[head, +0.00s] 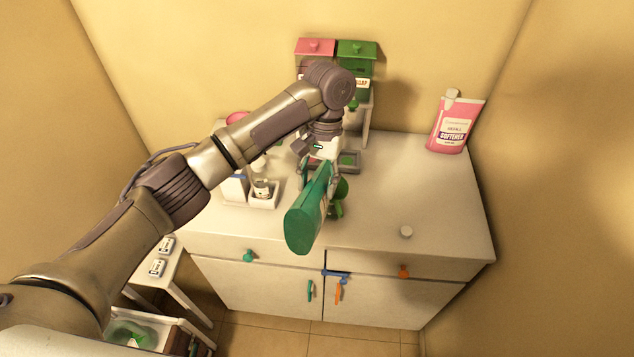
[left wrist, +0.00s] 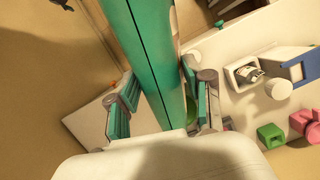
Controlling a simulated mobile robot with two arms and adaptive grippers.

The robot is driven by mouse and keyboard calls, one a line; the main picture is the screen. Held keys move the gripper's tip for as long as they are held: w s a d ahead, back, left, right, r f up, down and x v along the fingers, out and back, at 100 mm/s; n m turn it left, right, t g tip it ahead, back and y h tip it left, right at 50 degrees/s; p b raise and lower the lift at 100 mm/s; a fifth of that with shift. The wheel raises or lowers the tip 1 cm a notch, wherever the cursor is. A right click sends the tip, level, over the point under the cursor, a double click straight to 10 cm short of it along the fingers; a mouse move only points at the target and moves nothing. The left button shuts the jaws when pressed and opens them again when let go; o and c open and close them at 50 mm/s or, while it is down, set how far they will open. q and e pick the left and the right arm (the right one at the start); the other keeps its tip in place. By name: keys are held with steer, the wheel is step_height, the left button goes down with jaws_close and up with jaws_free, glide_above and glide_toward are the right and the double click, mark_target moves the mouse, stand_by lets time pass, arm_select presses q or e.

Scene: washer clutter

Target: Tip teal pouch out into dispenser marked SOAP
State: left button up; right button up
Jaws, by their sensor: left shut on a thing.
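My left gripper (head: 320,170) is shut on the teal pouch (head: 305,220), holding it above the front of the cabinet top, its broad end towards the head camera. In the left wrist view the pouch (left wrist: 155,60) runs between the two fingers of the gripper (left wrist: 163,105). The dispenser with the green lid (head: 357,48) stands at the back wall, apart from the pouch. Its label is partly hidden by my arm; the visible letters look like the end of SOAP. A dispenser with a pink lid (head: 315,46) stands beside it on the left. My right gripper is not in view.
A pink SOFTENER pouch (head: 457,125) stands at the back right of the white cabinet top (head: 420,200). A small white knob-like piece (head: 406,232) lies at the front right. A white tray with a small container (head: 262,188) is left. A green object (head: 341,190) is beside the held pouch.

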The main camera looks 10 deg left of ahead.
arm_select(q)
steer(key=shift+w+d+r+g, duration=0.1)
steer(key=shift+w+r+g, duration=0.35)
steer(key=shift+w, duration=0.1)
stand_by(1.5)
steer(key=shift+s+a+f+t, duration=0.2)
steer(key=shift+s+f+t, duration=0.45)
steer(key=shift+s+f, duration=0.2)
steer(key=shift+s+a+f+t, duration=0.2)
steer(key=shift+s+f+t, duration=0.15)
steer(key=shift+s+t, duration=0.2)
steer(key=shift+w+d, duration=0.1)
steer(key=shift+d, duration=0.05)
